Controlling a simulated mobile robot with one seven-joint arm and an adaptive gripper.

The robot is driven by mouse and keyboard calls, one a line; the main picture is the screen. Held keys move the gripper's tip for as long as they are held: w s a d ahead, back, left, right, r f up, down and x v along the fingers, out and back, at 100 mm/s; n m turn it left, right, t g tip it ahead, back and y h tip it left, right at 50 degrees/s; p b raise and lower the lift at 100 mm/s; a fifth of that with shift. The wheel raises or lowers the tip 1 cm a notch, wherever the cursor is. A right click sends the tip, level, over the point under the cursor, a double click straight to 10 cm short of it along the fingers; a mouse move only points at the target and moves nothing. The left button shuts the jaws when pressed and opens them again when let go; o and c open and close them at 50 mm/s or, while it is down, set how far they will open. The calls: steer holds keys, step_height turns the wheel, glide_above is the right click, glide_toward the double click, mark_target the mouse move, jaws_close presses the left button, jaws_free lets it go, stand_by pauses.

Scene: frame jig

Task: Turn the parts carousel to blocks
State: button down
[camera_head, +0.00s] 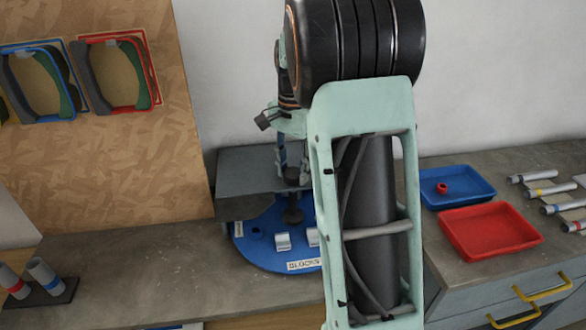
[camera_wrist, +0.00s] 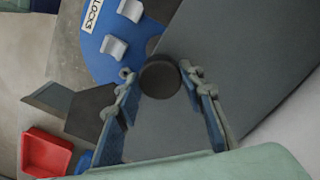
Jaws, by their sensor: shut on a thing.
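The parts carousel is a blue disc (camera_head: 262,252) on the bench, partly under a grey cover (camera_head: 240,170). Its white label reading BLOCKS (camera_head: 303,265) faces the front edge in the head view; the label (camera_wrist: 92,16) also shows in the wrist view. Two light grey blocks (camera_head: 283,241) sit on the disc near the label. My gripper (camera_wrist: 158,76) is shut on a dark round knob (camera_wrist: 160,80) above the carousel. In the head view my arm hides the carousel's right side and much of the gripper.
A blue tray (camera_head: 458,198) with a small red ring and an empty red tray (camera_head: 490,232) stand to the right, beside several grey tubes (camera_head: 540,191). A board with coloured frames (camera_head: 115,75) stands at left.

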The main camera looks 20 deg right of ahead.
steer(key=c, duration=1.3)
jaws_free()
steer(key=shift+o, duration=0.2)
steer(key=shift+r, duration=0.15)
step_height(320, 180, up, 12)
